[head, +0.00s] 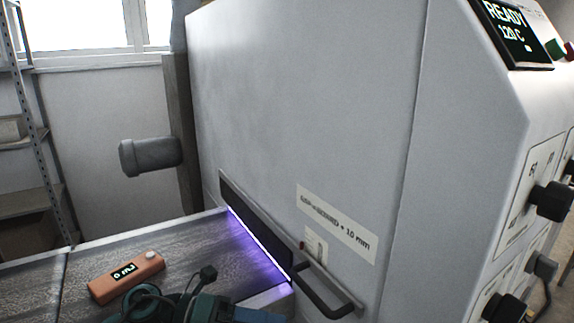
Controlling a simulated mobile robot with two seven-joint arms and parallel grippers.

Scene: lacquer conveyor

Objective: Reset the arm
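Teal and dark parts that look like my own arm and gripper (180,295) show at the bottom edge, left of centre, cut off by the frame. A dark knob-like tip sticks up from them. I take this for my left arm, but cannot be sure. Whether its fingers are open or shut cannot be made out. It is in front of the conveyor belt (30,290), close to an orange handheld meter (128,276) lying on the belt. No other gripper shows.
A large pale machine (300,90) fills the middle and right, with a purple-lit slot (258,245), a dark handle (325,297) and a display (512,32) reading READY 120 C. Dark knobs (550,201) project at right. A grey cylinder (150,156) and shelving (35,120) stand left.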

